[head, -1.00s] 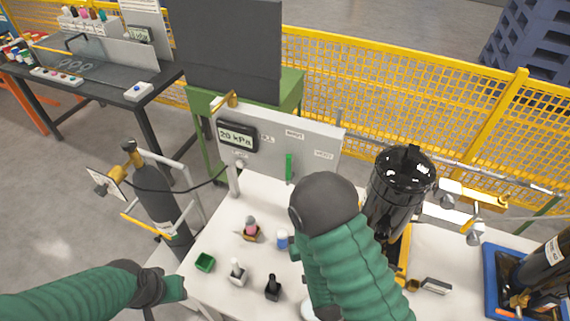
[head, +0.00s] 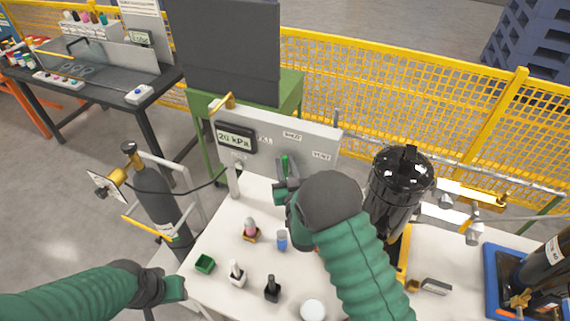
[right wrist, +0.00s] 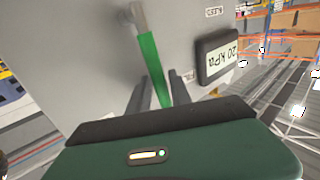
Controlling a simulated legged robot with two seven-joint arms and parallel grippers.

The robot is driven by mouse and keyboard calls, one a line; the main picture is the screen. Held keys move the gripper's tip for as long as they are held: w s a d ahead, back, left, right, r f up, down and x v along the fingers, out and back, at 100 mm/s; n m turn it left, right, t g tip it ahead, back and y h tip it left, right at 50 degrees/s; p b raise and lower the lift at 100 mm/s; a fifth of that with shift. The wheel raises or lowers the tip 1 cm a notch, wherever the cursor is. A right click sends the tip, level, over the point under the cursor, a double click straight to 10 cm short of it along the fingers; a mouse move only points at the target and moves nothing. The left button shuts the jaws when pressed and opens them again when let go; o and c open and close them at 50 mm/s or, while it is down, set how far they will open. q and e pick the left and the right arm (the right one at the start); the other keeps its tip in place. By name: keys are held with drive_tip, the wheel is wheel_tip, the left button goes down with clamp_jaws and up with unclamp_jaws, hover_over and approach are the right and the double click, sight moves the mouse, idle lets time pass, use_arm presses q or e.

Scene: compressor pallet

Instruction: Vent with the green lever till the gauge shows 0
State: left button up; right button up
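The green lever (head: 285,162) hangs on the front of the grey panel (head: 305,143); it also shows in the right wrist view (right wrist: 151,62). The gauge (head: 236,138) at the panel's left reads 20 kPa, and its display also shows in the right wrist view (right wrist: 220,55). My right gripper (head: 286,184) is at the lever's lower end. In the right wrist view its two fingers stand apart, one on each side of the lever, with no clear grip on it. My left gripper (head: 172,289) is low at the left, away from the panel; its fingers are unclear.
A black cylinder (head: 398,195) stands right of my right arm. Small bottles, a green box (head: 205,264) and a blue vial (head: 282,240) are on the white table (head: 215,237). A dark gas bottle (head: 155,195) stands at the left. A yellow fence (head: 400,110) runs behind.

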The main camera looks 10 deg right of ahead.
drive_tip(key=shift+d+f, duration=0.1)
drive_tip(key=shift+d, duration=0.2)
drive_tip(key=shift+c, duration=0.8)
clamp_jaws()
drive_tip(key=shift+a, duration=0.2)
